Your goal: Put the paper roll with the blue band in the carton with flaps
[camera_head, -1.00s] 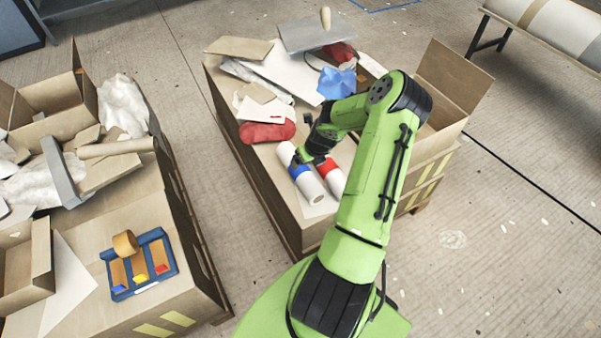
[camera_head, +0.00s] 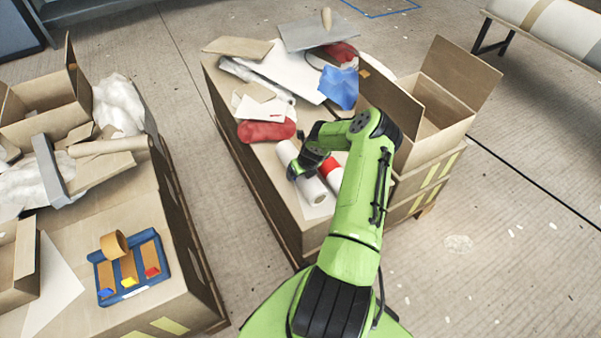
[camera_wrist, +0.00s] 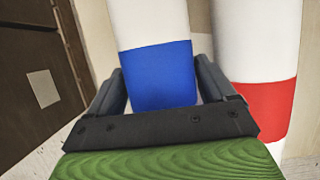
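The white paper roll with the blue band (camera_wrist: 155,78) lies on the middle table; its ends show in the head view (camera_head: 313,189), where my gripper (camera_head: 304,170) covers the band. In the wrist view my gripper (camera_wrist: 161,68) has its fingers on either side of the roll at the blue band. A narrow gap shows between roll and right finger, so it looks open; contact at the left finger is unclear. A roll with a red band (camera_wrist: 267,100) lies close to the right. The open carton with flaps (camera_head: 437,142) stands to the right, partly hidden by my arm.
Behind the rolls lie a red bundle (camera_head: 266,131), a blue crumpled piece (camera_head: 339,88), boards and a grey sheet (camera_head: 316,32). The left table holds another open carton (camera_head: 47,110), white crumpled material and a blue tray (camera_head: 131,267).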

